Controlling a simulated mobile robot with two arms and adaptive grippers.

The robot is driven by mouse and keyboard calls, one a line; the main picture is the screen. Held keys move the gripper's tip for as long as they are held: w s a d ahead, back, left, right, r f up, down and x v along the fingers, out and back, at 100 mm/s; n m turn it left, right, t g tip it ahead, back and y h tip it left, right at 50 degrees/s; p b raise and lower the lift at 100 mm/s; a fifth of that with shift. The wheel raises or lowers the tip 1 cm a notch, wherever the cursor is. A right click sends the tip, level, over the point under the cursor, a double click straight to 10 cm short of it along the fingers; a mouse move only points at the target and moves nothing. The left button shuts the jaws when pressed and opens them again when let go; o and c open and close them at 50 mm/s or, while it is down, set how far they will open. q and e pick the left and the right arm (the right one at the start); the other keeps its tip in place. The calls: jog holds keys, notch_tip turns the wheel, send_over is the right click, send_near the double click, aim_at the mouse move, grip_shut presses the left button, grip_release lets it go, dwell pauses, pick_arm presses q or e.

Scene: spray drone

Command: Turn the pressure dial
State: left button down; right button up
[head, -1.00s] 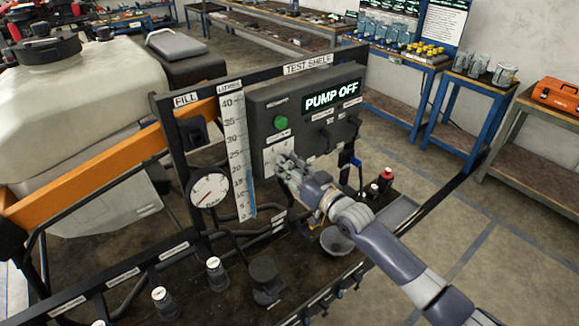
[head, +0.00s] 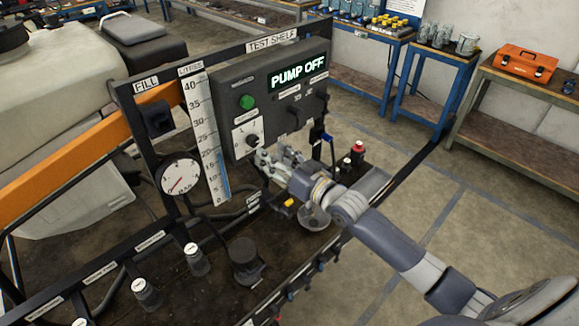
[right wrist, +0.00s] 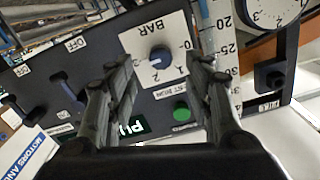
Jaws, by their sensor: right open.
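The pressure dial (head: 253,140) is a dark knob on a white scale plate at the lower left of the dark control panel. In the right wrist view the dial (right wrist: 160,57) is seen close, on a plate marked BAR with numbers around it. My right gripper (head: 268,158) is just below and in front of the dial in the head view, empty. In the right wrist view its fingers are spread on either side of the dial, and a gap shows between each finger and the knob. Whether they are level with the knob in depth is unclear. My left gripper is not in view.
The panel's display (head: 298,72) reads PUMP OFF, with a green button (head: 247,102) above the dial. A round gauge (head: 180,178) and litre scale (head: 205,135) stand left. Black switches are to the right. A metal bowl (head: 314,219) and red-capped bottle (head: 358,153) are near my arm.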

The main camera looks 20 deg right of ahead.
jog(key=v, duration=0.6)
jog(key=shift+s, duration=0.2)
jog(key=s+d+f+g+h+b, duration=0.1)
jog(key=s+d+f+g+h, duration=0.15)
jog(key=f, duration=1.05)
jog(key=s+d+f+m+g+h+b, duration=0.15)
jog(key=s+f, duration=0.25)
jog(key=f, duration=1)
jog(key=s+d+f+n+g+h+b, duration=0.1)
jog(key=s+d+f+g+b, duration=0.15)
jog(key=f, duration=1.05)
jog(key=s+a+f+g+h+b, duration=0.15)
jog(key=s+f+g, duration=0.35)
jog(key=s+f, duration=1.3)
jog(key=s+a+f+g, duration=0.1)
jog(key=s+a+f, duration=0.1)
jog(key=s, duration=0.5)
jog(key=s+a+f+n+g+b, duration=0.1)
jog(key=s+f+g, duration=0.1)
jog(key=s+f, duration=0.2)
jog(key=s+a+f+n+g, duration=0.1)
jog(key=s+a+f, duration=0.1)
jog(key=s, duration=0.8)
jog(key=shift+s+a+f, duration=0.2)
jog(key=shift+a+f, duration=0.15)
jog(key=shift+f, duration=0.45)
